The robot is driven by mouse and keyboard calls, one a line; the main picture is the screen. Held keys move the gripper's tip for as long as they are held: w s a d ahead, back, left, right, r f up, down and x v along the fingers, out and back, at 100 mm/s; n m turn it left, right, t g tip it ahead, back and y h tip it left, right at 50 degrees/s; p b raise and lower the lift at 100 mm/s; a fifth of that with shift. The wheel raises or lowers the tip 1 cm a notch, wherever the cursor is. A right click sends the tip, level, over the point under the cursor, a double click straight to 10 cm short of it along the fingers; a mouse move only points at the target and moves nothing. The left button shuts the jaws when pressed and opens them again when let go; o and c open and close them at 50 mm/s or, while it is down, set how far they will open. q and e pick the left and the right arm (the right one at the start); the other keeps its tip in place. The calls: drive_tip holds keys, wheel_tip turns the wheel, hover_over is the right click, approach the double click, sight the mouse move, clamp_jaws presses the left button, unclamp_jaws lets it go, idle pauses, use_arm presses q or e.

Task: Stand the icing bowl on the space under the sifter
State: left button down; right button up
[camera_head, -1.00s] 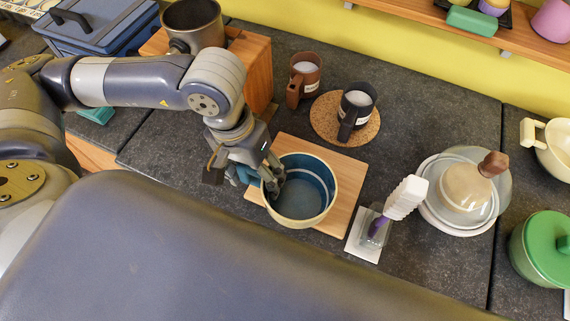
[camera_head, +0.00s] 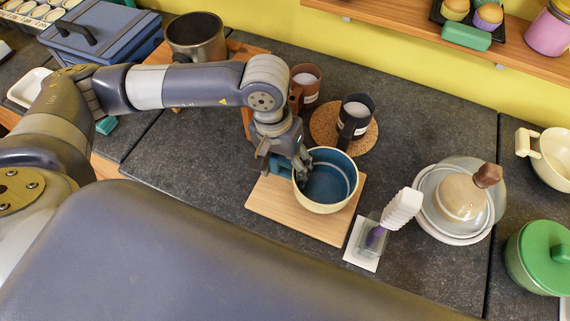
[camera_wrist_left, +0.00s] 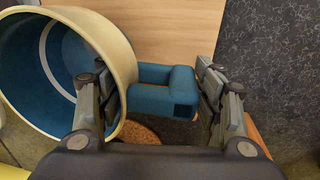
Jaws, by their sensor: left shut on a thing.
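The icing bowl (camera_head: 327,204) is cream outside and blue inside, with a teal handle (camera_wrist_left: 160,92). It is over the right part of a light wooden board (camera_head: 290,215); I cannot tell whether it touches it. My left gripper (camera_head: 291,166) is shut on it at the handle side, one finger over the rim and the other beyond the handle's outer end. A metal cup that looks like the sifter (camera_head: 195,33) stands on a wooden stand (camera_head: 243,47) at the back left. The space under it is hidden by my arm. My right gripper is not in view.
A dark mug (camera_head: 355,112) on a cork mat (camera_head: 328,130) stands just behind the bowl, with a brown mug (camera_head: 306,80) further back. A white-handled brush (camera_head: 402,210) and stacked plates under a glass dome (camera_head: 438,217) are right.

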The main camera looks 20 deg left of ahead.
use_arm(q)
drive_tip(key=shift+f, duration=0.6)
drive_tip(key=shift+f, duration=0.15)
drive_tip(key=c, duration=0.9)
unclamp_jaws()
drive_tip(key=shift+f, duration=0.1)
drive_tip(key=o, duration=0.4)
drive_tip(key=shift+o, duration=0.2)
